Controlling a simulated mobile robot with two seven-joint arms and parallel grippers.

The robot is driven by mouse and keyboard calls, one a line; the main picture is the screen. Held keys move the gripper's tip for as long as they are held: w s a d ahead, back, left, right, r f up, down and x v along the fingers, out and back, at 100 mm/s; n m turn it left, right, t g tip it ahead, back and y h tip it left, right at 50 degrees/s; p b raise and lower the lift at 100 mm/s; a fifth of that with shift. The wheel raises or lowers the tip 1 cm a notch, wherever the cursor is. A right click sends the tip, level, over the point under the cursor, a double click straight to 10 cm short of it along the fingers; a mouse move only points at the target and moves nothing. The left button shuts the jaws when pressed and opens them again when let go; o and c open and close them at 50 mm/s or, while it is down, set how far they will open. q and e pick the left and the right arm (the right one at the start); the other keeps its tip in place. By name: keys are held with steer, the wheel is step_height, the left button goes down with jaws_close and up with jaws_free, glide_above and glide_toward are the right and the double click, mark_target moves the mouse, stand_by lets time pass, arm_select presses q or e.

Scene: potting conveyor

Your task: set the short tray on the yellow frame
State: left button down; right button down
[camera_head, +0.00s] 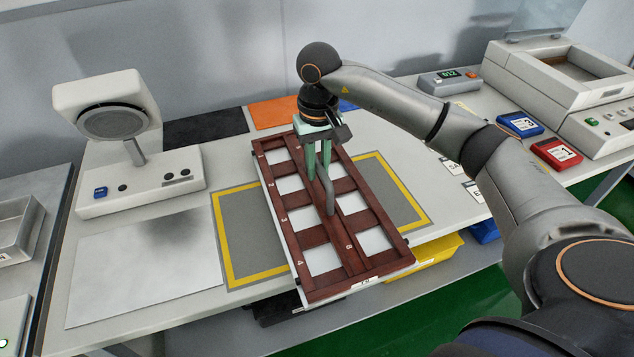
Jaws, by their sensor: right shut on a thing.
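The short tray (297,217) is dark reddish brown with several square openings in two rows and a grey upright handle (326,190) at its middle. My right gripper (319,165) has its green fingers shut on the tray by this handle, from above. The tray lies across the yellow frame (220,240), a yellow outline around a grey area, and hides its middle. The tray's long side is turned relative to the frame, and its near end reaches past the table's front edge. I cannot tell whether the tray touches the table. My left gripper is not in view.
A white device with a round dark face (125,150) stands at the left, behind a pale plate (145,265). Black (205,125) and orange (272,113) mats lie at the back. Blue (519,125) and red (556,153) blocks sit at the right. A yellow bin (425,258) is below the front edge.

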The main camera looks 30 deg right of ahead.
mark_target(317, 188)
steer(key=shift+w+f, duration=0.25)
steer(key=shift+f, duration=0.05)
step_height(317, 188, down, 3)
steer(key=shift+f+b, duration=0.1)
steer(key=shift+b, duration=1.05)
steer(key=c, duration=1.3)
jaws_free()
steer(key=o, duration=0.5)
